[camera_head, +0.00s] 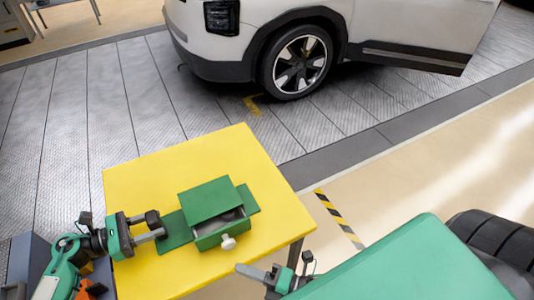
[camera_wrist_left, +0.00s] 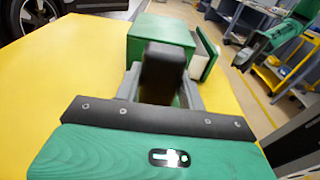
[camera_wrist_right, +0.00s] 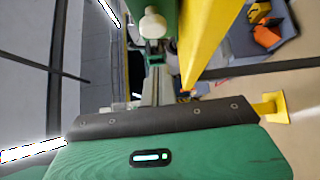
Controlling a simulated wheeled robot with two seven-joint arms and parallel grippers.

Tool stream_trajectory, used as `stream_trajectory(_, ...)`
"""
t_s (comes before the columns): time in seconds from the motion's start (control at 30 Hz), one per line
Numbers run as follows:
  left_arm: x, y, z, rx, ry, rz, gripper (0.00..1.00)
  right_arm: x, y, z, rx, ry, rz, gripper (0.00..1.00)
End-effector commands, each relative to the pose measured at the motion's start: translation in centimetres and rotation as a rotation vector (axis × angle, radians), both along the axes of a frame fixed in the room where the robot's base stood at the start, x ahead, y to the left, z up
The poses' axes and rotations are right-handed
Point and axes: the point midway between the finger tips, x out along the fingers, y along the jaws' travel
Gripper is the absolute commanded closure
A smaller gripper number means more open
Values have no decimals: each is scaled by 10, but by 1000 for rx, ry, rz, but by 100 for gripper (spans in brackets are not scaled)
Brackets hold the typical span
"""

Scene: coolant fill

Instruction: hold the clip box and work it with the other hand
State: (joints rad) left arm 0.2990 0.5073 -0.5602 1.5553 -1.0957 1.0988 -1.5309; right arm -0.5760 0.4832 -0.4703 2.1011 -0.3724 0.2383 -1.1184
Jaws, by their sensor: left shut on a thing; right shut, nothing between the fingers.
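The green clip box (camera_head: 205,199) stands on the yellow table, with a flat green flange on each side. Its drawer (camera_head: 222,234) is partly pulled out toward the front, showing a pale interior, and bears a white knob (camera_head: 228,242). My left gripper (camera_head: 158,227) is shut on the left flange (camera_head: 176,231). In the left wrist view the fingers (camera_wrist_left: 162,75) partly hide the box (camera_wrist_left: 150,28). My right gripper (camera_head: 243,269) is shut and empty, in front of the knob and apart from it. The knob also shows ahead of it in the right wrist view (camera_wrist_right: 153,24).
The yellow table (camera_head: 140,183) is otherwise bare, with free room behind the box. A white car (camera_head: 300,40) stands beyond it. A blue-grey bin (camera_head: 25,262) is at the lower left. A yellow-black floor stripe (camera_head: 338,215) runs right of the table.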

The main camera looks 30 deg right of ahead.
Motion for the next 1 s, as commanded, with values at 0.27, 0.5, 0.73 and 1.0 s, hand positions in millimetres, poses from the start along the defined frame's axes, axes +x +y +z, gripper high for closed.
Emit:
stream_trajectory(0.27,0,0,0,0,0,0,78,-35,-34,-2,-5,4,0,100)
stream_trajectory(0.5,0,0,0,0,0,0,78,-59,-56,-2,-3,3,0,100)
stream_trajectory(0.73,0,0,0,0,0,0,78,-69,-66,-2,-3,0,0,84)
stream_trajectory(1.0,0,0,0,0,0,0,78,-70,-61,2,78,28,-23,46)
